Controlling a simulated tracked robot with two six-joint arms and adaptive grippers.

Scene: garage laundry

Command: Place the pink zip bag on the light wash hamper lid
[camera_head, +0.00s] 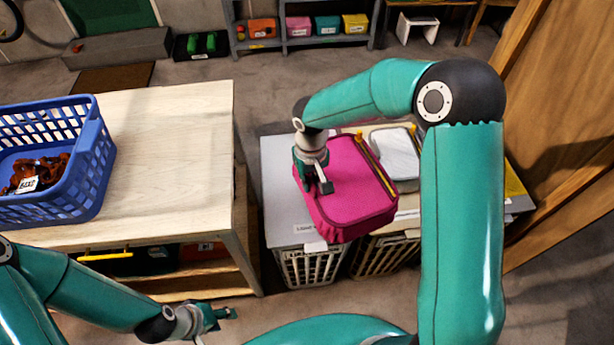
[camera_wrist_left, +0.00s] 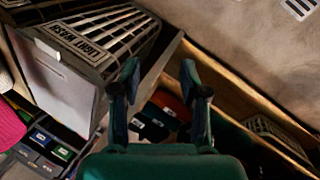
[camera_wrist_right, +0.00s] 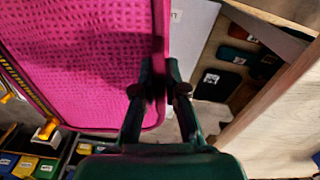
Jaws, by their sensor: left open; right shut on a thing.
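The pink zip bag (camera_head: 345,205) is in my right gripper (camera_head: 318,186), which is shut on its left edge. The bag also fills the upper left of the right wrist view (camera_wrist_right: 85,55), with that gripper (camera_wrist_right: 160,80) at its edge. In the head view the bag overlaps the grey light wash hamper lid (camera_head: 279,204) and the beige lid to its right. I cannot tell whether it touches them. The light wash hamper's label and basket (camera_wrist_left: 110,40) show in the left wrist view. My left gripper (camera_head: 228,314) is open and empty, low in front of the table.
A wooden table (camera_head: 170,150) stands left of the hampers, with a blue basket (camera_head: 92,175) on it. A white-topped grey bag (camera_head: 394,157) lies on the beige lid. A wooden panel (camera_head: 560,130) stands at the right. A shelf with colored bins (camera_head: 300,42) is at the back.

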